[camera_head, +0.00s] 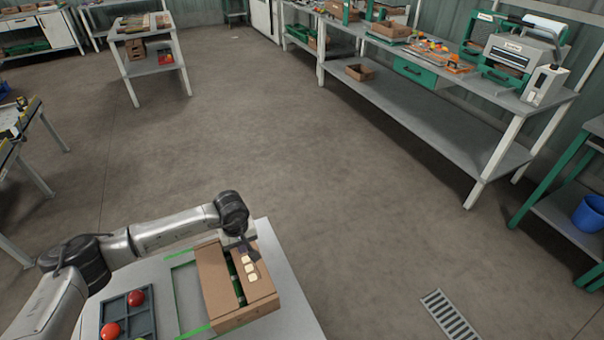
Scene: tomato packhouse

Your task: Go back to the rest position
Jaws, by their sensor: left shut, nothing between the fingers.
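My left gripper (245,248) is above the far part of a cardboard box (212,283), pointing down. It is shut with nothing held between its fingers. The box stands on a light grey table (290,292); its two top flaps leave a narrow gap with something green inside. Pale square labels (250,268) show on the right flap. I cannot tell whether the fingertips touch the box. My right gripper is not in view.
A dark divided tray (127,312) with red tomatoes (136,298) lies left of the box. Green lines mark the table. A long workbench (440,75) with machines stands at the back right, and a small table (148,50) at the back left. The middle floor is clear.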

